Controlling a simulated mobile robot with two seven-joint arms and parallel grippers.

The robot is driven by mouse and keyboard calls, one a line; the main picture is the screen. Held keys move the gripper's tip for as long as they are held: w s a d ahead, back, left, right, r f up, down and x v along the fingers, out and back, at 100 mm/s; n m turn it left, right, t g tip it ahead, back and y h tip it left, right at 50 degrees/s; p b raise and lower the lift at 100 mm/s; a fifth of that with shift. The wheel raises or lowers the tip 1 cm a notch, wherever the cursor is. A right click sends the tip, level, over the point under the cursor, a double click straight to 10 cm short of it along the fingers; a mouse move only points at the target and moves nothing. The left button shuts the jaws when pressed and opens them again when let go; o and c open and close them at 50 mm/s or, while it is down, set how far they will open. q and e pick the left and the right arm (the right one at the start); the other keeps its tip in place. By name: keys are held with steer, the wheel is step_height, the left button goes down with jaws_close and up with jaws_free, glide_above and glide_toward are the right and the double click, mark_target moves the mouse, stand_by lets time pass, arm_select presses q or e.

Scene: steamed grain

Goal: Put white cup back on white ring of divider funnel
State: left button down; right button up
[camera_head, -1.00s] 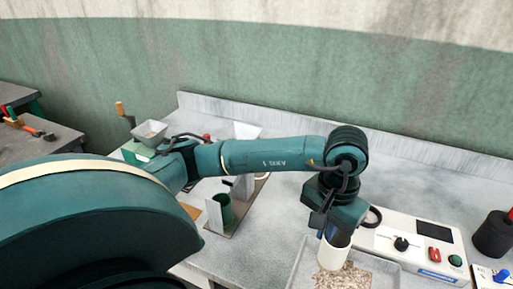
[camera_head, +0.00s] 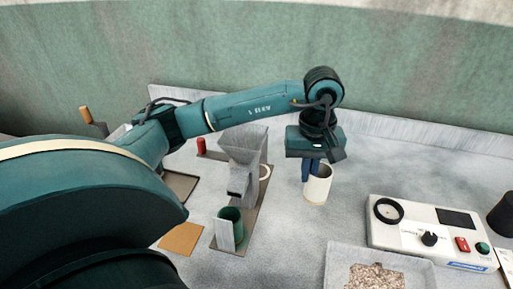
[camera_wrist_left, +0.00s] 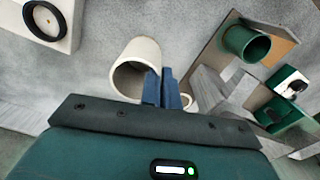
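The white cup (camera_head: 318,187) is upright in the head view, between the divider funnel and the control box. My left gripper (camera_head: 312,170) is shut on the cup's rim wall, with blue fingers. In the left wrist view the cup (camera_wrist_left: 135,62) sits against the fingers (camera_wrist_left: 166,88), its mouth towards the camera. The grey divider funnel (camera_head: 243,150) stands left of the gripper. The white ring (camera_head: 265,172) is beside the funnel on its right and is empty. Part of the ring shows behind the fingers in the wrist view (camera_wrist_left: 187,101). My right gripper is not in view.
A green cup (camera_head: 230,225) stands at the front of the funnel's base. A tray (camera_head: 332,265) holding grain is at the front right. A white control box (camera_head: 400,235) is at the right. The bench between funnel and box is mostly clear.

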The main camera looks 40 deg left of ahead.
arm_select(q)
steer(key=w+a+r+n+b, duration=0.35)
steer(key=a+n, duration=0.55)
steer(key=n, duration=0.5)
steer(key=w+a+r+n+b, duration=0.25)
steer(key=a+r+n, duration=0.25)
steer(key=a+n, duration=0.65)
steer(key=shift+n, duration=0.95)
steer(key=f, duration=0.6)
steer(key=d+f+p, duration=0.1)
steer(key=f, duration=1.1)
steer(key=shift+w+d+f, duration=0.1)
steer(key=shift+w+d, duration=0.15)
steer(key=shift+d, duration=0.15)
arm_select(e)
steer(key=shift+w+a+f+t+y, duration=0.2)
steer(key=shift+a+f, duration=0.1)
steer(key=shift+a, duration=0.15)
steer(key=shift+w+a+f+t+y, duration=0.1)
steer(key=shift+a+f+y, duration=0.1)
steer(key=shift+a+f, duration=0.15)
arm_select(q)
steer(key=shift+f, duration=0.15)
